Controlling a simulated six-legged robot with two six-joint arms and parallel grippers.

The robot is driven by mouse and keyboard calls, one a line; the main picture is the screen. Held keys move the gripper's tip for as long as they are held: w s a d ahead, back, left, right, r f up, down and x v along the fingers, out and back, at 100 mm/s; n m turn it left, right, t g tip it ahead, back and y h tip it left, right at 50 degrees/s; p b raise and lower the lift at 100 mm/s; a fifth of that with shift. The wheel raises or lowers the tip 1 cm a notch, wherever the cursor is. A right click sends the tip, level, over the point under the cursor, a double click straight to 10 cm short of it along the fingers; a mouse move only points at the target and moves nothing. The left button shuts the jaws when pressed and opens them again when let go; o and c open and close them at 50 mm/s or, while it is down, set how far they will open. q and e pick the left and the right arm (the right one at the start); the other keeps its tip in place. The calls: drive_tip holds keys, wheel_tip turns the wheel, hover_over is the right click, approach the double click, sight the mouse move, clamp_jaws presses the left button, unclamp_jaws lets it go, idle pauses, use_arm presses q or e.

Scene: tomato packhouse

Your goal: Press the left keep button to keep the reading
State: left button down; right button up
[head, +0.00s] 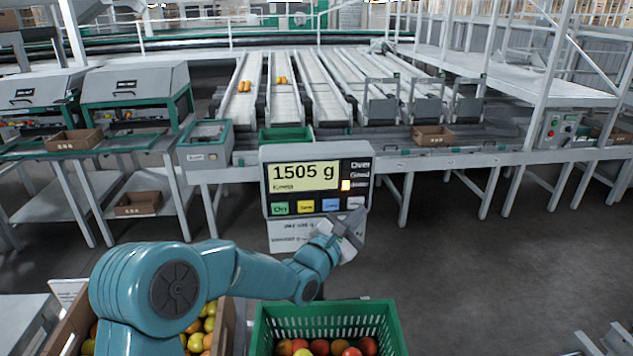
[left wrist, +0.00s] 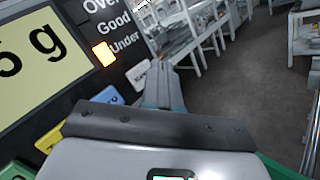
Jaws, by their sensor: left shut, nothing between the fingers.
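The scale display (head: 315,180) reads 1505 g with the word Keep beneath, and an orange light is lit by its lowest label, Under. Below the reading is a row of green, yellow, blue and grey buttons. The grey keep button (head: 355,202) is at the right end; it also shows in the left wrist view (left wrist: 139,74). My left gripper (head: 352,226) is shut and empty, its tip just below and beside that button. I cannot tell whether it touches. Grey pronged parts at the lower right corner may be my right gripper; too little shows.
A green crate (head: 325,308) of tomatoes stands below the display, and a cardboard box (head: 222,325) of mixed tomatoes is left of it, partly behind my arm. Conveyor lanes (head: 284,100) run behind. The floor (head: 470,250) to the right is clear.

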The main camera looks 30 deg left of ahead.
use_arm(q)
drive_tip(key=s+d+b, duration=0.2)
drive_tip(key=s, duration=0.1)
drive_tip(key=s+d+b, duration=0.1)
drive_tip(key=s, duration=0.1)
drive_tip(key=shift+d, duration=0.15)
idle(0.6)
